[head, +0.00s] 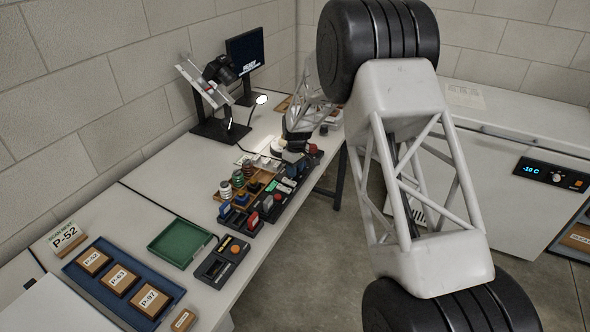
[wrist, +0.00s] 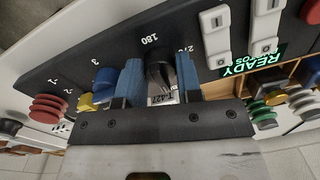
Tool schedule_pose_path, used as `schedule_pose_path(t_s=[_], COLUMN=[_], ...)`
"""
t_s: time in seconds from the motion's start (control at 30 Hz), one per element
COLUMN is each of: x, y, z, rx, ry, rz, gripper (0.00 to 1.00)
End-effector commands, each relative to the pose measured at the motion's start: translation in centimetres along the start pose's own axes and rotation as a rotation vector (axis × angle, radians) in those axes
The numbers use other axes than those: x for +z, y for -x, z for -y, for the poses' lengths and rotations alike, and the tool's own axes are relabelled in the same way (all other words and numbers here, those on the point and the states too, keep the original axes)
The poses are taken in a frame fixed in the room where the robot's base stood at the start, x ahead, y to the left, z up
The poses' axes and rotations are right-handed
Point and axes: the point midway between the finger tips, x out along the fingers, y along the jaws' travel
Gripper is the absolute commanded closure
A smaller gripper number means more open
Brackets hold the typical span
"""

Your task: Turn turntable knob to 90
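In the wrist view, the black turntable knob (wrist: 158,72) stands on a dark panel, with the printed marks 180 and, partly covered, 270 beside it. My gripper (wrist: 160,80) has its two blue fingertips on either side of the knob. Little or no gap shows, and I cannot tell whether both fingers press on it. A pale label is partly visible between the fingers. The knob's pointer setting is not clear, and no 90 mark can be read. In the head view, my gripper (head: 298,135) is over the far part of the bench and the knob cannot be made out.
Red (wrist: 48,108), yellow and blue controls stand left of the fingers. White switches (wrist: 216,37) and a green READY display (wrist: 255,60) are to the right. In the head view, a camera stand (head: 215,125), green tray (head: 180,240) and blue tray (head: 75,275) share the bench.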

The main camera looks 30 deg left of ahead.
Motion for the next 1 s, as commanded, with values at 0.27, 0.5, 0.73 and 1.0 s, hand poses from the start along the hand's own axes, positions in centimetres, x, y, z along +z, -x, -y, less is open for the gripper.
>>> schedule_pose_path(t_s=[0.27,0.5,0.73,1.0], x=[0.01,0.03,0.02,0.06], y=[0.01,0.06,0.06,0.05], z=[0.00,0.00,-0.02,-0.01], rx=[0.000,0.000,0.000,0.000], ry=[-0.006,-0.060,-0.188,-0.420], rz=[0.000,-0.003,-0.010,-0.022], gripper=[0.91,0.91,0.91,0.91])
